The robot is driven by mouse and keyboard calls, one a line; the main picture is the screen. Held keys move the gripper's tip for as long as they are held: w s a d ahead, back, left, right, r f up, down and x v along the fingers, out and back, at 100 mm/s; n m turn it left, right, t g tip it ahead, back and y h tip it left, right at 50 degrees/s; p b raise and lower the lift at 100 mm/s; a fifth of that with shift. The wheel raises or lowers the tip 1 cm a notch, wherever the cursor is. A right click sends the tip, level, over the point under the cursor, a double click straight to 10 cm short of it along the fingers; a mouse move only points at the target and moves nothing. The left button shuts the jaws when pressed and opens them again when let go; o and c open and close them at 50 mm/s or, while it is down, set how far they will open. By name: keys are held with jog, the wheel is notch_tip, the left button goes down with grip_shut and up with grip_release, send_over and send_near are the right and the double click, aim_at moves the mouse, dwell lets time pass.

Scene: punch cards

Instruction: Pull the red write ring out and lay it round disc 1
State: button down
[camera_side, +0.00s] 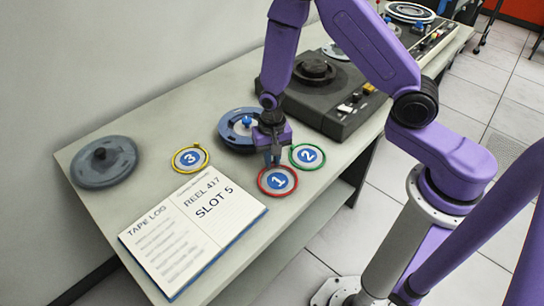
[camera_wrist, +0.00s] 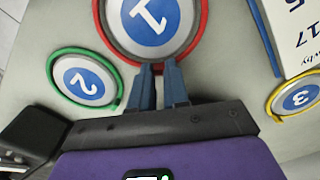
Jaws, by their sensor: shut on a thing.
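The red write ring (camera_side: 289,191) lies round disc 1 (camera_side: 277,181), low at the table surface. In the wrist view the red ring (camera_wrist: 205,30) surrounds the grey and blue disc 1 (camera_wrist: 150,25). My gripper (camera_side: 272,161) is at the ring's far edge in the side view. In the wrist view my gripper (camera_wrist: 160,68) has its blue fingertips close together, shut on the red ring's near edge. I cannot tell whether the ring rests fully on the table.
A green ring (camera_side: 322,163) lies round disc 2 (camera_side: 307,155), and a yellow ring (camera_side: 206,165) round disc 3 (camera_side: 189,158). A blue reel (camera_side: 228,130) stands behind my gripper. The open tape log (camera_side: 190,230) lies at front left, and a dark tape machine (camera_side: 345,125) stands at back right.

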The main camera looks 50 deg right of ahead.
jog(key=shift+f, duration=0.45)
jog(key=c, duration=1)
grip_release()
jog(key=shift+c, duration=1.2)
jog(key=shift+r, duration=3.5)
